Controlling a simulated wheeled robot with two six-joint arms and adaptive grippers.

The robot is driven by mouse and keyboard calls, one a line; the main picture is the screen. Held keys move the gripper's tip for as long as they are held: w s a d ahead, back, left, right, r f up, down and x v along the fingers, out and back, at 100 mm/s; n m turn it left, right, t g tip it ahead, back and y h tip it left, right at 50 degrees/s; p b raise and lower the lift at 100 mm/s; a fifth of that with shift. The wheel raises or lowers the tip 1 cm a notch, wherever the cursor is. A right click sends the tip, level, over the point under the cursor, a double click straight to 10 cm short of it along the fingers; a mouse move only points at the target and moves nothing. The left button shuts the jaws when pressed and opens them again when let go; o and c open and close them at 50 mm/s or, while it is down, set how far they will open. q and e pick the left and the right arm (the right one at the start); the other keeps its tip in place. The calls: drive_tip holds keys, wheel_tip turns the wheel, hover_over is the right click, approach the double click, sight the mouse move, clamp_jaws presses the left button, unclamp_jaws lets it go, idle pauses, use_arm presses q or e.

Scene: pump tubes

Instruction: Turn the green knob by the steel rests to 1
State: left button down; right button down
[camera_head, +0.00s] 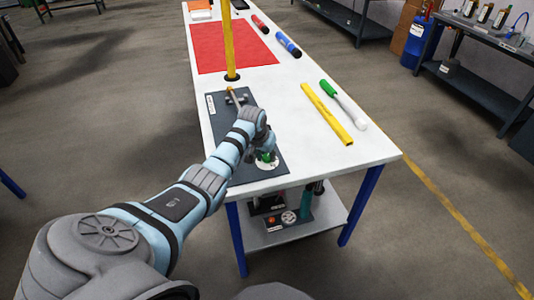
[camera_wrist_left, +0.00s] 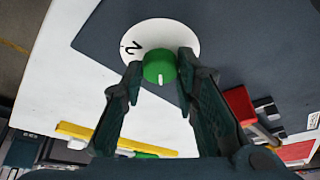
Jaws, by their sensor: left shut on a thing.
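The green knob (camera_head: 267,157) sits on a white dial disc (camera_head: 263,166) at the near end of a dark plate on the table. My left gripper (camera_head: 270,150) reaches down over it and is shut on it. In the left wrist view the fingertips press both sides of the green knob (camera_wrist_left: 159,68). A white mark on the knob points toward the bottom of that view. A numeral 2 shows on the white dial (camera_wrist_left: 150,36); no 1 is visible. The steel rests (camera_head: 237,99) stand farther along the dark plate (camera_head: 272,124). My right gripper is out of view.
A yellow post (camera_head: 228,45) rises just beyond the plate. A yellow bar (camera_head: 328,113) and a green-handled tool (camera_head: 343,104) lie to the right. A red mat (camera_head: 215,47) covers the table's far part. Devices (camera_head: 289,217) stand on the lower shelf.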

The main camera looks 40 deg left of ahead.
use_arm(q)
drive_tip(key=shift+a+m+h, duration=0.1)
drive_tip(key=shift+m+h, duration=0.2)
drive_tip(key=shift+m, duration=0.9)
drive_tip(key=shift+f+m+h, duration=0.15)
drive_tip(key=shift+m+h, duration=0.35)
drive_tip(key=shift+m, duration=0.4)
drive_tip(key=m+h+b, duration=0.1)
drive_tip(key=m+b, duration=0.1)
drive_tip(key=b, duration=0.1)
drive_tip(key=m+b, duration=0.2)
drive_tip(key=b, duration=0.1)
drive_tip(key=shift+a+f+m+h, duration=0.1)
drive_tip(key=shift+m+h, duration=0.2)
drive_tip(key=shift+h, duration=0.1)
drive_tip(key=shift+m+g+b, duration=0.4)
drive_tip(key=shift+m+b, duration=0.3)
drive_tip(key=shift+b, duration=0.35)
drive_tip(key=shift+r, duration=0.2)
drive_tip(key=c, duration=1.2)
unclamp_jaws()
drive_tip(key=shift+c, duration=0.2)
drive_tip(key=shift+r, duration=0.15)
